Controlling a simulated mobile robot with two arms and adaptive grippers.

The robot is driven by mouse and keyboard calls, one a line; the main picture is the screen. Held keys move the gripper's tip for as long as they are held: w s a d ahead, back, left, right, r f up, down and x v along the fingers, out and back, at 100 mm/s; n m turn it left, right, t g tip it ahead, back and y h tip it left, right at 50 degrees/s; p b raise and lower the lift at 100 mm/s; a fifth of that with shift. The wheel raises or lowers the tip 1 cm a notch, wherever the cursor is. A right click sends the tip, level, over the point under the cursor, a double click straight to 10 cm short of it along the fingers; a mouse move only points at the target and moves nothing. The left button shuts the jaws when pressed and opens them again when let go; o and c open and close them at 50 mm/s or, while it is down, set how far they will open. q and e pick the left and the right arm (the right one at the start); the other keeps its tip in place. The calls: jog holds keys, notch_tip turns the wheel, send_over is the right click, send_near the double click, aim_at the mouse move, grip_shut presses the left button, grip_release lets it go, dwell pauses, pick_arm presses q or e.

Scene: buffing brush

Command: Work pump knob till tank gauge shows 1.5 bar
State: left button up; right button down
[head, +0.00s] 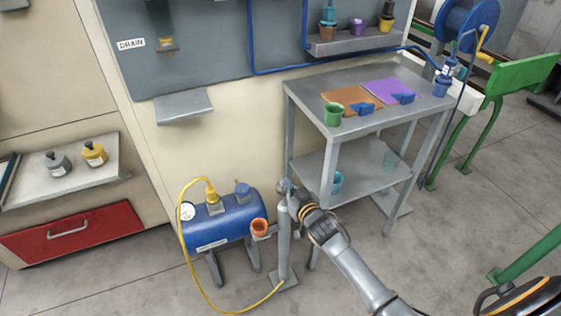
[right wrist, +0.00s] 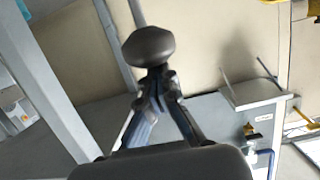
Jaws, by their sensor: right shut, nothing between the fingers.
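The hand pump (head: 283,245) is an upright grey cylinder on a foot plate, to the right of the blue tank (head: 230,226). The white round tank gauge (head: 187,211) is on the tank's left end; its reading is too small to make out. My right gripper (head: 287,188) is at the top of the pump and covers it partly. In the right wrist view, the dark rounded pump knob (right wrist: 151,46) shows just beyond my gripper's fingertips (right wrist: 156,82). The fingers are together with nothing between them; whether they touch the knob, I cannot tell. My left gripper is not seen.
A yellow hose (head: 181,250) loops from the tank to the pump's foot. A grey metal table (head: 300,92) with cups and mats stands behind on the right. Floor in front is open.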

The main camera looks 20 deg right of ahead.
jog(key=shift+s+d+f, duration=0.1)
jog(key=shift+d+f, duration=0.05)
jog(key=shift+f, duration=0.45)
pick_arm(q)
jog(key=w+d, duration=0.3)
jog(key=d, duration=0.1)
pick_arm(e)
jog(key=shift+s+r, duration=0.1)
jog(key=shift+s, duration=0.1)
jog(key=shift+r+p, duration=0.25)
jog(key=shift+p, duration=0.1)
jog(key=r+p, duration=0.4)
jog(key=shift+w+r, duration=0.2)
jog(key=shift+r, duration=0.05)
pick_arm(q)
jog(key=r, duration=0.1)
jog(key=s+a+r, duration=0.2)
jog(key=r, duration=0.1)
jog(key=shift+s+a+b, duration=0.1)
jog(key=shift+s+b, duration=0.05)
jog(key=shift+b, duration=0.15)
pick_arm(e)
jog(key=v, duration=1)
jog(key=shift+f, duration=0.2)
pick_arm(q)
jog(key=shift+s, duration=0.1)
